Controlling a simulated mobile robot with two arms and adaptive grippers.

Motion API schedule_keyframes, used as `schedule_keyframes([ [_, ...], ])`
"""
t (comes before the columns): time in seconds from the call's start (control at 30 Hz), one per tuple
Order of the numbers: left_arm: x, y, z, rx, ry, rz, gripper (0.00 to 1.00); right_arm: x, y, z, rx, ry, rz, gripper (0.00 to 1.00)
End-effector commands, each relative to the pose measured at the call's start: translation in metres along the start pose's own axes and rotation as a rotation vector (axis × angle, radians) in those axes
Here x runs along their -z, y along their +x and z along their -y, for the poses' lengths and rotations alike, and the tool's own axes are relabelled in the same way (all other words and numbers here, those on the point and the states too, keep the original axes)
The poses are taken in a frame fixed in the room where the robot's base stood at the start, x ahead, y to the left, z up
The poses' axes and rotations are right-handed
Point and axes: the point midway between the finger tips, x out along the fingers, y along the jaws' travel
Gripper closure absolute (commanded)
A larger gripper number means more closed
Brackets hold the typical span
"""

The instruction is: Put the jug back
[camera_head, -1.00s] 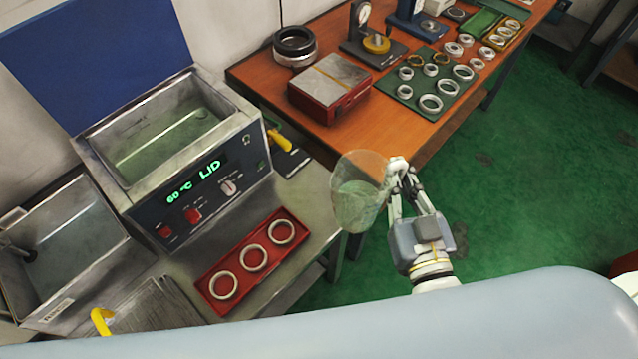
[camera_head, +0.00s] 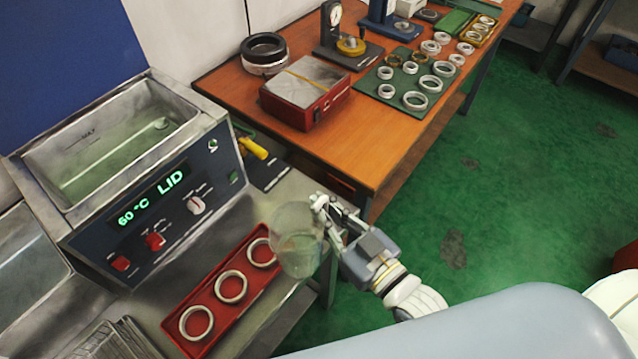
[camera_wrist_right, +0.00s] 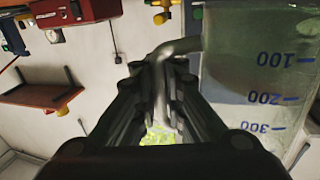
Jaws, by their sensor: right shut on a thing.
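The clear jug (camera_head: 297,250) is in the head view, by the right end of the red ring tray. My right gripper (camera_head: 324,208) is shut on the jug's handle, at the jug's upper right side. In the wrist view the handle (camera_wrist_right: 183,47) runs between the fingers (camera_wrist_right: 162,85). The jug's wall (camera_wrist_right: 262,75) with blue marks 100, 200 and 300 fills the right side there, upside down. The jug looks near upright. I cannot tell surely whether it holds liquid. My left gripper is not in view.
The open heated bath (camera_head: 120,140) shows "60 °C LID", its blue lid raised. The red tray (camera_head: 185,290) holds three rings on the steel bench. A yellow-handled tool (camera_head: 253,148) lies behind. The wooden table (camera_head: 370,150) bears a red device, gauges and rings. Green floor lies right.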

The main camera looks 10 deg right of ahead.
Motion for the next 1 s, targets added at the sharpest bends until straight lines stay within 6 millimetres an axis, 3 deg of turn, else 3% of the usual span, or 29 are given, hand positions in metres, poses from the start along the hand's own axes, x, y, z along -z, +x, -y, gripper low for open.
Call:
schedule_keyframes([
  [0.17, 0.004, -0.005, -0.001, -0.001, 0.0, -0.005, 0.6, 0.001, 0.03, -0.028, -0.001, -0.006, -0.006, 1.0],
  [0.5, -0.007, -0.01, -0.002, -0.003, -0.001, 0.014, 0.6, -0.005, 0.08, -0.075, -0.001, -0.004, -0.004, 1.0],
  [0.87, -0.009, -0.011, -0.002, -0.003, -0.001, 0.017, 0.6, -0.008, 0.101, -0.094, -0.002, -0.003, -0.003, 1.0],
  [1.0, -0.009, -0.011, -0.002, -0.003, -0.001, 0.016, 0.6, -0.027, 0.1, -0.094, -0.002, 0.0, 0.001, 1.0],
])
